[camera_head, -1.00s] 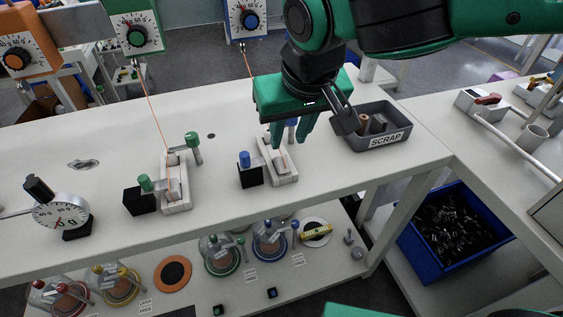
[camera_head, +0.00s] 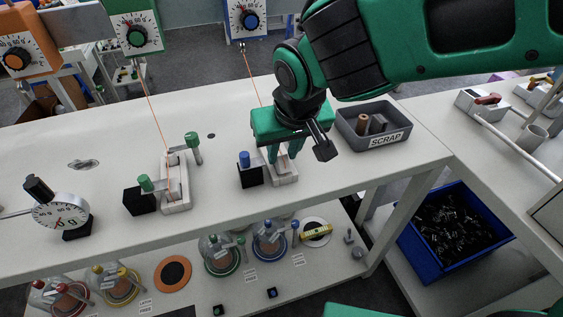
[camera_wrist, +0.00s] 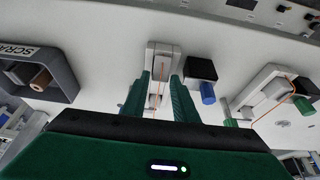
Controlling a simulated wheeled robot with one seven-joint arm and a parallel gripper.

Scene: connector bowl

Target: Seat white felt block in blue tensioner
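The blue tensioner is a pale grey-white channel (camera_head: 287,180) with a blue knob (camera_head: 245,159) on a black block at its left. In the wrist view its channel (camera_wrist: 163,50) lies beyond and between my fingers, with an orange thread along it. My gripper (camera_head: 281,160) points down over the tensioner. In the wrist view my gripper's two green fingers (camera_wrist: 161,76) are apart, on either side of the channel. A pale piece (camera_wrist: 154,101) shows between them; I cannot tell whether it is the white felt block or part of the tensioner. No finger contact is clear.
A grey SCRAP tray (camera_head: 370,142) with a brown cylinder and a grey piece stands to the right. The green tensioner (camera_head: 176,190) with its thread stands to the left, a round dial gauge (camera_head: 60,213) farther left. The bench's front edge is close.

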